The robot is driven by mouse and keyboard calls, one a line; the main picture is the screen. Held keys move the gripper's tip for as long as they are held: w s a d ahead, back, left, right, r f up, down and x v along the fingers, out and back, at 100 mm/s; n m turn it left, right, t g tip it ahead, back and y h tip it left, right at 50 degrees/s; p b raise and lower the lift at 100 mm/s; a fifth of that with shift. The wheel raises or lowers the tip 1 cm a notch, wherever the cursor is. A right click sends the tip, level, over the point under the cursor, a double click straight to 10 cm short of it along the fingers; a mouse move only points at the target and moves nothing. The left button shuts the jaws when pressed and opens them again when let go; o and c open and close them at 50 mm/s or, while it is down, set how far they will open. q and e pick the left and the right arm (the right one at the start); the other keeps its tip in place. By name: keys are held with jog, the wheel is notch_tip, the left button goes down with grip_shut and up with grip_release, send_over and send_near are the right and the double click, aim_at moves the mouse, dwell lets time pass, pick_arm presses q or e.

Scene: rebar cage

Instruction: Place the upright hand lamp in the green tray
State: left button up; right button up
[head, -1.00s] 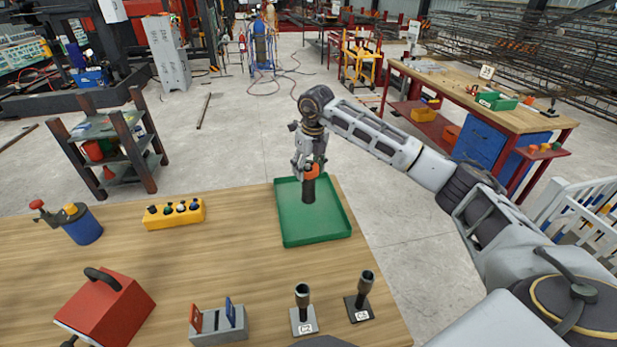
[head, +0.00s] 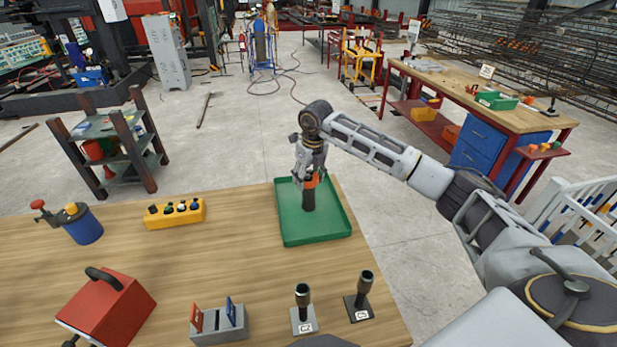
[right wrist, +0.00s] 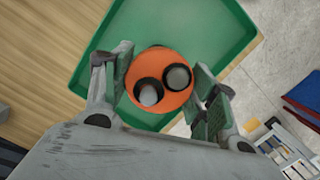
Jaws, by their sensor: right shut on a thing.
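The hand lamp (head: 309,200) has a dark body and an orange head, and it stands upright over the floor of the green tray (head: 331,231). I cannot tell for certain whether its base touches the tray. My right gripper (head: 311,178) points down and is shut on the lamp's orange head. In the right wrist view the orange head (right wrist: 178,98), with two dark round lenses, sits between the fingertips (right wrist: 160,85), and the green tray (right wrist: 205,20) lies below. My left gripper is not in view.
On the wooden table are a yellow block with several knobs (head: 175,214), a blue can (head: 84,229), a red box (head: 105,308), a grey holder (head: 218,322) and two dark upright pieces on plates (head: 303,305). The tray lies at the table's right back corner.

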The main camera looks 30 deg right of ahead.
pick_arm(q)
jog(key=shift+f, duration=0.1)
pick_arm(e)
jog(key=shift+f, duration=0.1)
jog(key=o, duration=1)
jog(key=shift+c, duration=0.2)
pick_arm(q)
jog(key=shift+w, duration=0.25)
pick_arm(e)
jog(key=shift+o, duration=1.4)
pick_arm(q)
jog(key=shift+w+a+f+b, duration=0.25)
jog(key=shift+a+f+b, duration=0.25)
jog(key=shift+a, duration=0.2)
pick_arm(e)
notch_tip(320, 180, up, 12)
jog(key=s, duration=0.1)
jog(key=shift+s+d, duration=0.15)
jog(key=shift+s, duration=0.25)
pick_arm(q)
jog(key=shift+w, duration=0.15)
